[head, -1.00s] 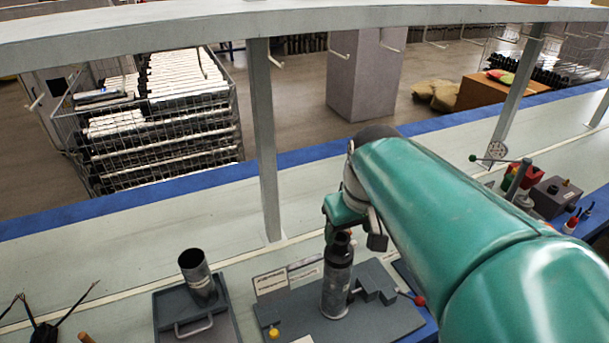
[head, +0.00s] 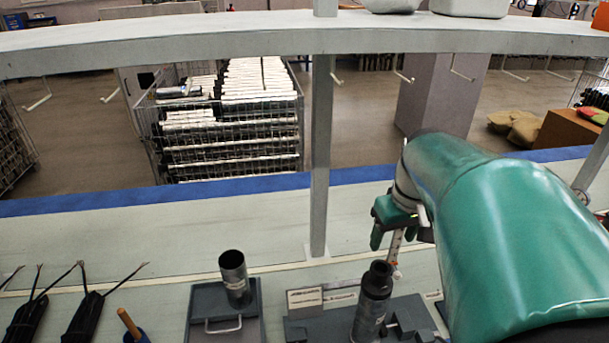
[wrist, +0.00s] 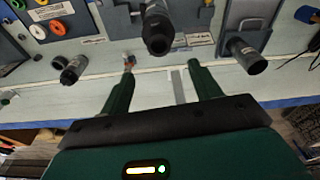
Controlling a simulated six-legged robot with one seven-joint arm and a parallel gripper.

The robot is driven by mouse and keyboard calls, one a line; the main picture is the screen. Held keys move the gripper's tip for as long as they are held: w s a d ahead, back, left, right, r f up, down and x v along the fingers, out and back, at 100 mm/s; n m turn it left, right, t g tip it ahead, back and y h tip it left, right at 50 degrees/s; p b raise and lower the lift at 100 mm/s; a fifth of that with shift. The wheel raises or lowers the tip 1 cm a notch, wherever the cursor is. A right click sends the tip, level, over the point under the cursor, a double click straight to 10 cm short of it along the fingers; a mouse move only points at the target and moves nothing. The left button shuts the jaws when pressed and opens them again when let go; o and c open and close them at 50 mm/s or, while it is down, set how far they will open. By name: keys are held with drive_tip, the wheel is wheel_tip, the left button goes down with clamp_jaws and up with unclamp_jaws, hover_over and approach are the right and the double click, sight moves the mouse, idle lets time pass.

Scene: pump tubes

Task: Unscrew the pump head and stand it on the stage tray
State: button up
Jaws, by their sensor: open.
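The pump (head: 370,310) is a dark upright cylinder with a narrower black head (head: 377,278) on top. It stands at a grey stepped fixture on the bench. In the wrist view the black head (wrist: 158,38) lies beyond the fingertips, between their lines. My gripper (head: 400,240) is above and behind the pump in the head view, apart from it. Its two green fingers are spread and empty in the wrist view (wrist: 160,68). A grey tray with a handle (head: 205,333), possibly the stage tray, stands left of the pump and bears an open metal tube (head: 235,280).
A shelf post (head: 320,170) rises behind the tray and pump. The shelf beam (head: 200,50) crosses above the bench. Black cable-ended items (head: 85,318) lie at left. In the wrist view, coloured rings (wrist: 55,12) and another tube (wrist: 70,68) are at left.

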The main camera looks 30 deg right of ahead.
sight(380, 266)
drive_tip(key=f, duration=0.4)
drive_tip(key=w+f, duration=0.1)
drive_tip(key=f, duration=0.4)
drive_tip(key=w+f, duration=0.1)
drive_tip(key=f, duration=0.3)
drive_tip(key=shift+d+f, duration=0.3)
drive_tip(key=shift+f, duration=0.05)
drive_tip(key=c, duration=1.4)
drive_tip(key=o, duration=0.4)
drive_tip(key=shift+c, duration=0.8)
drive_tip(key=shift+r, duration=1.1)
drive_tip(key=shift+r, duration=0.25)
drive_tip(key=shift+r, duration=0.1)
